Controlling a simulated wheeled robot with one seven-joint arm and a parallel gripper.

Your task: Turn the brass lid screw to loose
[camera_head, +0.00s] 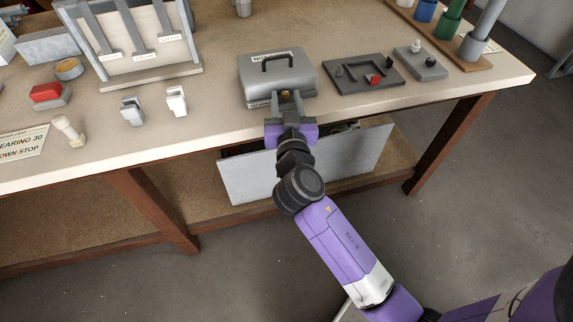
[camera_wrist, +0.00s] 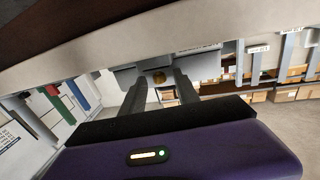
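The grey box (camera_head: 278,75) stands near the bench's front edge, with a black handle on its lid and a partly hidden label. The brass lid screw (camera_wrist: 159,77) shows in the wrist view as a small round brass disc on the box's front face (camera_wrist: 205,66). It is hidden in the head view. My gripper (camera_head: 287,101) is at the front of the box, pointing at it. In the wrist view my gripper (camera_wrist: 160,80) has its two fingers apart, one each side of the screw. I cannot tell how far the fingertips are from the box face.
The bench's front edge (camera_head: 215,143) and a grey panel (camera_head: 250,175) lie close below my gripper.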

